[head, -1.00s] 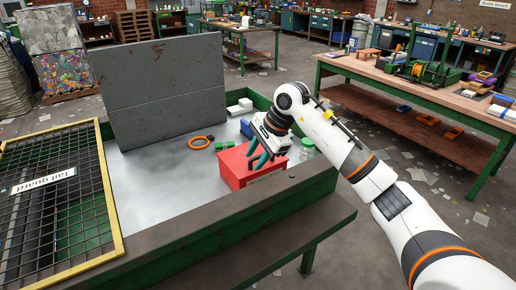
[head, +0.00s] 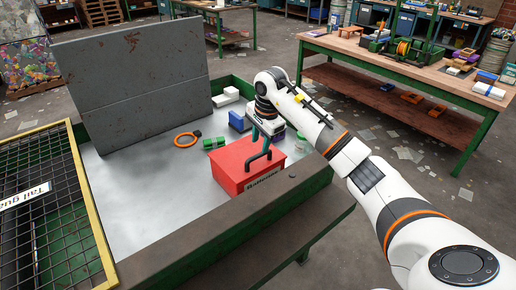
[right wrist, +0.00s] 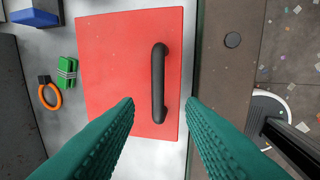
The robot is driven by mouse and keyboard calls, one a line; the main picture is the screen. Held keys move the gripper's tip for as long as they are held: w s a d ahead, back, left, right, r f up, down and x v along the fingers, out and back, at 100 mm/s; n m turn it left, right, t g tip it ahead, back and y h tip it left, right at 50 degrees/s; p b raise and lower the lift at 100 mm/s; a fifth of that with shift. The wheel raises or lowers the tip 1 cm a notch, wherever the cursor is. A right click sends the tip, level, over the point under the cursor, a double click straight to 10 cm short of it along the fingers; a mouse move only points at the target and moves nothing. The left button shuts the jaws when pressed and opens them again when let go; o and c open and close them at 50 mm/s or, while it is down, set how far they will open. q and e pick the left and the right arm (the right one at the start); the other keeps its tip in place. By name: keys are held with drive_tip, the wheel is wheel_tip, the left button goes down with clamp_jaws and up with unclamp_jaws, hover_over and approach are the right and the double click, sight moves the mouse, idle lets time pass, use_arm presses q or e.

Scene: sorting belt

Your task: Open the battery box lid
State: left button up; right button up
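The red battery box (head: 230,172), with a "Batteries" label on its front, stands on the grey belt surface near the front edge. Its lid (right wrist: 115,70) looks closed. A black bar handle (right wrist: 159,85) stands on the lid. My right gripper (right wrist: 160,103) is open, with its green fingers on either side of the handle's lower part in the right wrist view. I see gaps between the fingers and the handle there. In the head view the right gripper is over the lid, partly hiding it. My left gripper is not in view.
Behind the box are an orange ring (head: 185,139), a green block (head: 214,143), a blue block (head: 239,121) and white blocks (head: 226,97). A grey upright panel (head: 135,75) stands at the back. A yellow-framed mesh guard (head: 88,205) is at left. Belt left of the box is clear.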

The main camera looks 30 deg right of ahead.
sight(257, 155)
drive_tip(key=f, duration=0.2)
drive_tip(key=w+f, duration=0.1)
drive_tip(key=f, duration=0.1)
drive_tip(key=shift+a+f+p, duration=0.1)
drive_tip(key=shift+p, duration=0.25)
drive_tip(key=shift+f, duration=0.4)
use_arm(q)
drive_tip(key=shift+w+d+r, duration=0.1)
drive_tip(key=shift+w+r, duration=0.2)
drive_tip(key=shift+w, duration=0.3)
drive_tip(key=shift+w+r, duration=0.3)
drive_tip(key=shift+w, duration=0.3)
use_arm(e)
drive_tip(key=shift+w+f, duration=0.1)
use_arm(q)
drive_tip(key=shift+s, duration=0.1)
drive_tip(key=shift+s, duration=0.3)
use_arm(e)
clamp_jaws()
